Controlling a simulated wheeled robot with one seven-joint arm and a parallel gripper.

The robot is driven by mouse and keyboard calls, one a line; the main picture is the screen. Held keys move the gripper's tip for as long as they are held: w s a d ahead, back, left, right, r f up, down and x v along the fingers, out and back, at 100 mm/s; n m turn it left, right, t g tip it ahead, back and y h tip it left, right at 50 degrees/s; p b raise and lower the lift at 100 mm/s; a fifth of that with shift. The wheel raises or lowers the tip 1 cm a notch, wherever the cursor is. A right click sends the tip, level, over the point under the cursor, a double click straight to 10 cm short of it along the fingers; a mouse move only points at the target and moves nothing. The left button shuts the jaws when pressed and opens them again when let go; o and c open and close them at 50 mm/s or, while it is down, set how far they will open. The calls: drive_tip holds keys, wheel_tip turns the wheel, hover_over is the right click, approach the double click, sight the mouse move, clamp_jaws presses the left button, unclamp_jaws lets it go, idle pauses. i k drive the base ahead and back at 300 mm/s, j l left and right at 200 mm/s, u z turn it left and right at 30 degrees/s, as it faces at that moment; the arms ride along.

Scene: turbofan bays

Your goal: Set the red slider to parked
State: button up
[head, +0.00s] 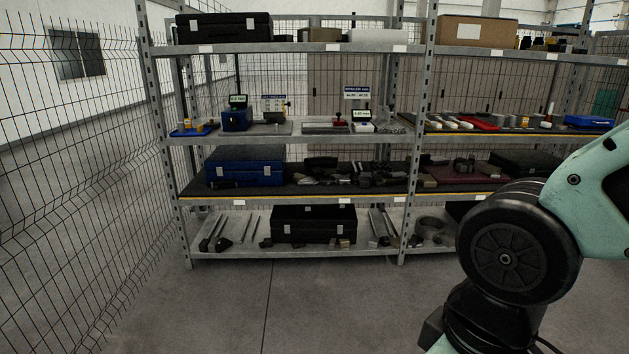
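A small red piece (339,120), which looks like the red slider, sits at the right part of a flat grey base (318,128) on the second shelf from the top. A small white unit with a lit display (362,121) stands just right of it. The marking for parked is too small to make out. My arm's teal and black links fill the right side of the head view, far in front of the shelf. My gripper is not in view.
The metal rack (290,141) holds a blue device with a display (236,117), a blue tray (194,129), a blue case (244,167) and black cases. A wire mesh fence (70,170) runs along the left. The floor (255,310) before the rack is clear.

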sight(338, 121)
drive_tip(key=i, duration=2.25)
